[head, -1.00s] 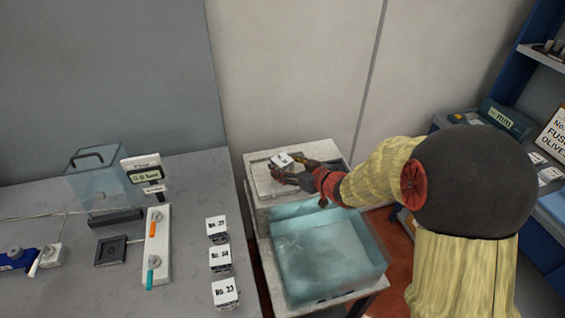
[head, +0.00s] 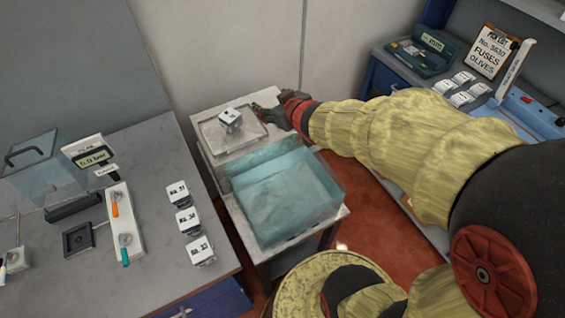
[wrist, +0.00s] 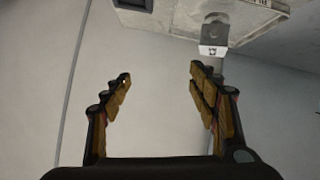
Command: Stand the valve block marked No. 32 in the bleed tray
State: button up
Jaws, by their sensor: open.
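A white-topped valve block (head: 230,121) with a grey body stands upright in the shallow tray (head: 212,147) at the back of the stand; its number is too small to read here. I take this shallow tray to be the bleed tray. My gripper (head: 262,112) is just right of the block in the head view, apart from it. In the wrist view my gripper (wrist: 158,78) has its fingers spread with nothing between them. The block (wrist: 214,48) shows there beyond the right fingertip.
A clear bluish tank (head: 285,195) stands in front of the tray. On the left table are several items, including three numbered blocks, the lowest No. 33 (head: 201,252), a lever panel (head: 123,225) and a clear box (head: 32,170). A wall is close behind the stand.

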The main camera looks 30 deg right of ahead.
jog(key=s+a+r+g, duration=0.1)
jog(key=s+a+g, duration=0.1)
jog(key=s, duration=0.6)
jog(key=s+a+r+m+g, duration=0.1)
jog(key=s+a, duration=0.3)
jog(key=s, duration=0.4)
jog(key=s+a+r+m+g, duration=0.1)
jog(key=s+a+r+g, duration=0.1)
jog(key=s, duration=0.6)
jog(key=shift+s+a+r+g+y, duration=0.3)
jog(key=shift+a+g+y, duration=0.1)
jog(key=shift+a+g, duration=0.4)
jog(key=shift+w+a, duration=0.1)
jog(key=shift+c, duration=1)
